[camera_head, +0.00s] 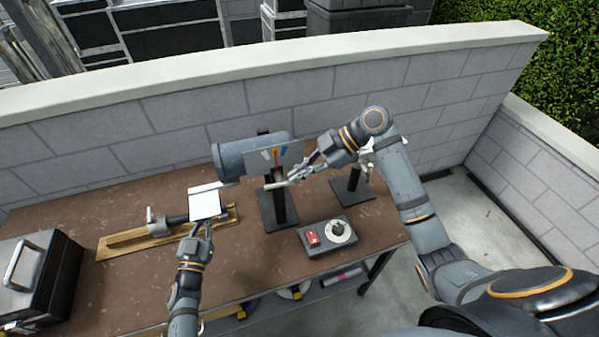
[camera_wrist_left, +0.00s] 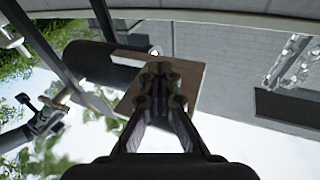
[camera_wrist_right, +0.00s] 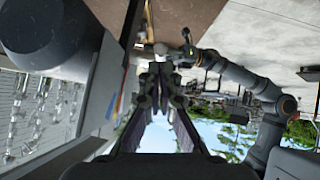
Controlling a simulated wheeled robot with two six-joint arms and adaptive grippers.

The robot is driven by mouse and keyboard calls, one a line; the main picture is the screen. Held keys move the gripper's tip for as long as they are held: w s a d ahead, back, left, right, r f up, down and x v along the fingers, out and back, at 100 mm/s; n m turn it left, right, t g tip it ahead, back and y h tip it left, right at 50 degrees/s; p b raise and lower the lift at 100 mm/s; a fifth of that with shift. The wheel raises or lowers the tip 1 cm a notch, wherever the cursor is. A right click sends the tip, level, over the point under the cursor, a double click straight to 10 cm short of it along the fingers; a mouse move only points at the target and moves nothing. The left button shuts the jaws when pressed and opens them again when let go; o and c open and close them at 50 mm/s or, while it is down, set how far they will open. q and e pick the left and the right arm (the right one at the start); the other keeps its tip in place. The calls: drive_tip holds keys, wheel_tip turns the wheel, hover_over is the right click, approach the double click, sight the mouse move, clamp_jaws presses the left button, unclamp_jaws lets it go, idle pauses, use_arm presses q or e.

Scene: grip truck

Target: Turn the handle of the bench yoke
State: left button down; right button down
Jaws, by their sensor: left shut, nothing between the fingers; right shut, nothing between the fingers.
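A dark upright stand with a black base (camera_head: 281,212) and a tilted grey plate (camera_head: 290,158) is at the middle of the bench. A pale bar (camera_head: 272,186) lies low in front of this stand; I cannot tell for sure whether it is the yoke's handle. My right gripper (camera_head: 292,179) is shut and empty, pointing left close to the bar; it also shows in the right wrist view (camera_wrist_right: 160,80). A pale rod with a rounded end (camera_wrist_right: 148,40) is just beyond its tips. My left gripper (camera_head: 208,222) is shut and empty in front of a white square plate (camera_head: 204,203).
A wooden board (camera_head: 125,243) with a metal clamp rod lies left. A control box (camera_head: 313,239) with a red switch and dial is front right. A dark case (camera_head: 62,275) stands far left. A block wall (camera_head: 110,145) closes the back.

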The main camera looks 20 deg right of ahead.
drive_tip(key=shift+d+f+y, duration=0.2)
drive_tip(key=shift+f+y, duration=0.15)
drive_tip(key=shift+y, duration=0.35)
wheel_tip(320, 180, down, 7)
drive_tip(key=m+t+y, duration=0.1)
drive_tip(key=y, duration=0.9)
drive_tip(key=shift+a+r, duration=0.2)
drive_tip(key=shift+a, duration=0.25)
drive_tip(key=shift+a+f, duration=0.1)
idle(0.5)
drive_tip(key=v, duration=0.7)
drive_tip(key=shift+d+f, duration=0.25)
drive_tip(key=shift+f, duration=0.1)
